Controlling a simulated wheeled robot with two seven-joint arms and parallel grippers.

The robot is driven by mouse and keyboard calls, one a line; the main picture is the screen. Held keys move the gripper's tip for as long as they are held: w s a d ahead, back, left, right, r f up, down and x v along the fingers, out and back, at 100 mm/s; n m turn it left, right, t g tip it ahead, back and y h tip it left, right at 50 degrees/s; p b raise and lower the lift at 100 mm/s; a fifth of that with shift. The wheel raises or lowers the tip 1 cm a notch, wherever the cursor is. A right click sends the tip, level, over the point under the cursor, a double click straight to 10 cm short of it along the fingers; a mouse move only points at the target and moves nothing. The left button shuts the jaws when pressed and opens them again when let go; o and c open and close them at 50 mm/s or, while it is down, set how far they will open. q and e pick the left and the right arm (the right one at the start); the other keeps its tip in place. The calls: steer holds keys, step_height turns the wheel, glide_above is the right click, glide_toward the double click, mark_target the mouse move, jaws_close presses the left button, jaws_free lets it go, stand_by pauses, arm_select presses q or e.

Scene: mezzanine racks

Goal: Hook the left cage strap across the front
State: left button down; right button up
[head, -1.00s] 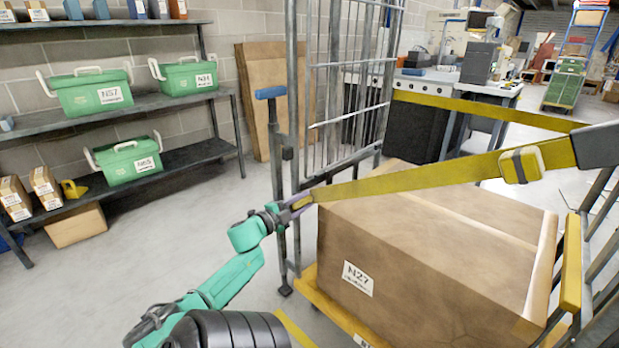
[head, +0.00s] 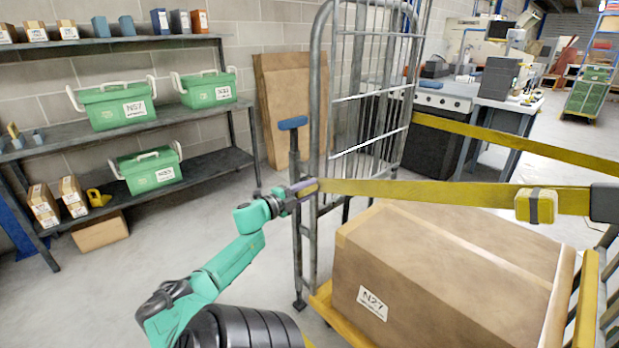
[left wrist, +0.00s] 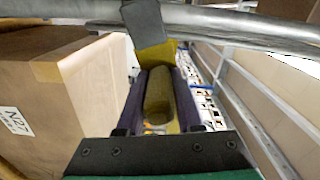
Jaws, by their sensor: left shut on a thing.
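The yellow strap (head: 420,192) runs almost level from the cage's right side, across the front above the big N27 box (head: 440,265), to the left post. A yellow buckle block (head: 536,206) sits on it near the right end. My left gripper (head: 306,189) is shut on the strap's left end beside the cage's left post (head: 316,110). In the left wrist view, the purple fingers (left wrist: 157,100) hold the strap's yellow end piece. A grey hook (left wrist: 145,22) overlaps the metal tube (left wrist: 215,20); I cannot tell whether it is caught. My right gripper is out of view.
A second yellow strap (head: 510,145) crosses behind the box. A blue-topped handle (head: 293,123) stands just left of the cage post. Shelves with green crates (head: 116,105) stand left. The floor between shelves and cage is clear.

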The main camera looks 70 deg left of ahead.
arm_select(q)
steer(key=shift+a+r, duration=0.2)
steer(key=shift+r, duration=0.65)
steer(key=c, duration=0.6)
jaws_free()
steer(key=shift+a+f, duration=0.1)
steer(key=shift+f, duration=0.15)
steer(key=shift+s, duration=0.15)
steer(key=shift+s+d+f, duration=0.1)
steer(key=shift+s+d, duration=0.1)
steer(key=shift+s, duration=0.1)
steer(key=v, duration=1.3)
steer(key=shift+s+d+p, duration=0.2)
steer(key=shift+s+p, duration=0.15)
steer(key=shift+p, duration=0.1)
steer(key=shift+f, duration=0.25)
